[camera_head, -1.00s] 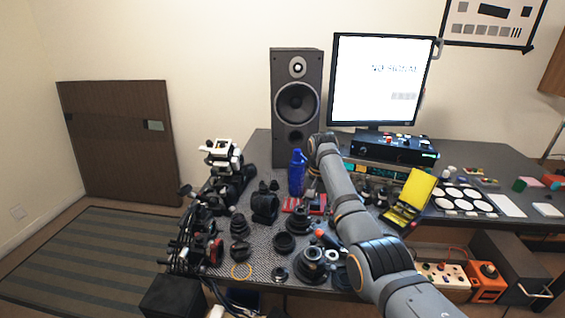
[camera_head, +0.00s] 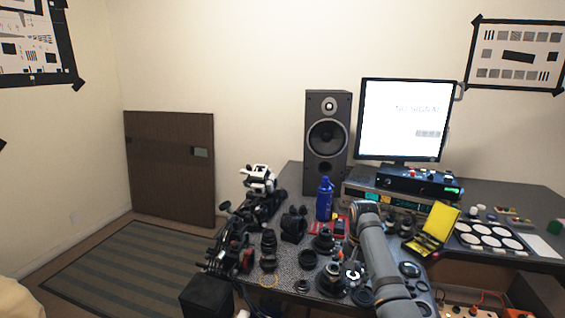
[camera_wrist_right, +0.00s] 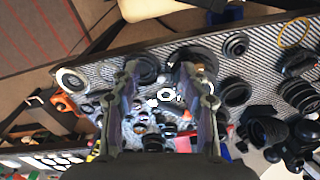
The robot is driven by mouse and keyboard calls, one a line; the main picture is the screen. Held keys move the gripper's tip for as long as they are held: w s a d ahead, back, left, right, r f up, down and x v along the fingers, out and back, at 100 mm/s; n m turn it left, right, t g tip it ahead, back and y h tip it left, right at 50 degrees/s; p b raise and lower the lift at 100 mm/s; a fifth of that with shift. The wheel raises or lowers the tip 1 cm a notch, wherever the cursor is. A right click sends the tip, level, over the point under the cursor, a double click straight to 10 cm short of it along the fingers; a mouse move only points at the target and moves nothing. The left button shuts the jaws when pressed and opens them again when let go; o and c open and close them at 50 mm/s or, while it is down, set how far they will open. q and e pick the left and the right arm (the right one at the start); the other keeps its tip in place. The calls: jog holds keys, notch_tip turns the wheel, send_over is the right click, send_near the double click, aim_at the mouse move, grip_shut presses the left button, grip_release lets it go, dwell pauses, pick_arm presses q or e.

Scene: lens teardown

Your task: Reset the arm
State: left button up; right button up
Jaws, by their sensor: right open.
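My right arm (camera_head: 378,262) comes in from the bottom right of the head view and bends over the front of the desk. My right gripper (camera_wrist_right: 160,70) shows in the wrist view with its two dark fingers apart. No object is held between them. Below and between the fingers lie a small white ring (camera_wrist_right: 168,95) and several dark lens parts on the patterned desk mat. In the head view the arm hides part of the gripper and the lens parts behind it. My left gripper is in neither view.
Around the arm are a blue bottle (camera_head: 325,199), a lens barrel (camera_head: 268,243), a yellow case (camera_head: 432,228) and a black speaker (camera_head: 326,140). A monitor (camera_head: 404,120) stands behind. A black camera rig (camera_head: 232,240) is at the desk's left end. The striped rug (camera_head: 120,265) is clear.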

jog(key=s+d+f+n+t, duration=0.1)
jog(key=s+d+f+n, duration=0.25)
jog(key=s+f, duration=1)
jog(key=s+r+n+t, duration=0.1)
jog(key=s+r+n, duration=0.1)
jog(key=s, duration=0.8)
jog(key=s+r+n+t, duration=0.1)
jog(key=s+r+n, duration=0.1)
jog(key=s, duration=0.9)
notch_tip(320, 180, down, 23)
jog(key=d+g, duration=0.1)
jog(key=d, duration=0.1)
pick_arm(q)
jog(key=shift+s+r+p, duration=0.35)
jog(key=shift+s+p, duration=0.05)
pick_arm(e)
jog(key=s+d+f+m+g, duration=0.1)
jog(key=s+f, duration=1.8)
jog(key=s, duration=0.1)
jog(key=shift+d+h, duration=0.25)
jog(key=shift+h, duration=0.15)
